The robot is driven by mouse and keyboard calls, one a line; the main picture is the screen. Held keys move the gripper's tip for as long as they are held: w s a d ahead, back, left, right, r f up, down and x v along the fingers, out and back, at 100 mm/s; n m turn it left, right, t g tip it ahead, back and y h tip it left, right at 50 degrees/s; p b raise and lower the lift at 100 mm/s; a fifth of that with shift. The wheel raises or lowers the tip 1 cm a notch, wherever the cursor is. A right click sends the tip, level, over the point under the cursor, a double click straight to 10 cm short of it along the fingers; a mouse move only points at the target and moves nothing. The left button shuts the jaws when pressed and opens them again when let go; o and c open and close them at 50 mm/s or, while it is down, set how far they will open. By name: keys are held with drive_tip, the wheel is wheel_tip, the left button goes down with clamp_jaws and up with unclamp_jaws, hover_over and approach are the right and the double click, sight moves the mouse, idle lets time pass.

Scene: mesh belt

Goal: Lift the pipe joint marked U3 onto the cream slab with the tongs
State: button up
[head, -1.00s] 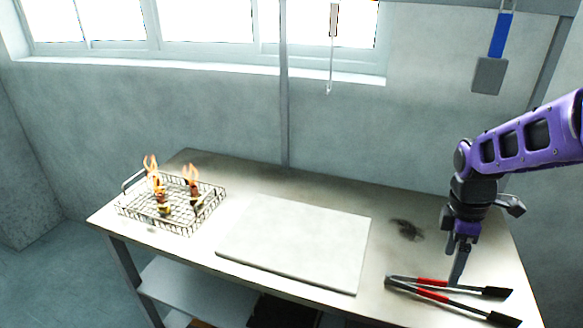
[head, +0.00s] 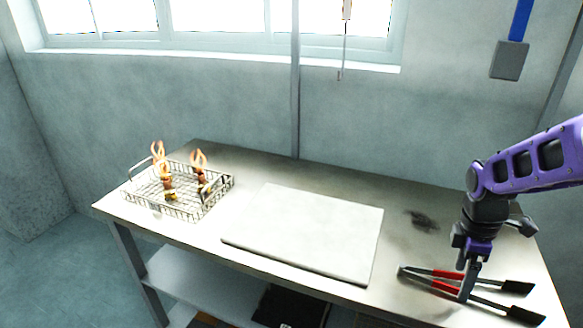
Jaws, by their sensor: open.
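The tongs (head: 488,302), with red grips and black tips, lie on the table at the front right. My gripper (head: 466,290) is open and points down at the tongs, over their red grips. I cannot tell whether its fingers straddle or touch them. The cream slab (head: 305,228) lies bare and flat in the middle of the table. Several small pipe joints (head: 169,184) sit in a wire basket (head: 186,211) at the left end, with flames rising from them. The mark U3 is too small to read on any of them.
The table (head: 262,171) has free room between slab and tongs, apart from a dark smudge (head: 422,221). A lower shelf (head: 199,281) holds a dark item (head: 290,306).

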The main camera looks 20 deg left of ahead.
drive_tip(key=shift+d+f, duration=0.1)
drive_tip(key=shift+f, duration=0.7)
drive_tip(key=c, duration=0.7)
wheel_tip(320, 180, up, 12)
drive_tip(key=p, duration=0.5)
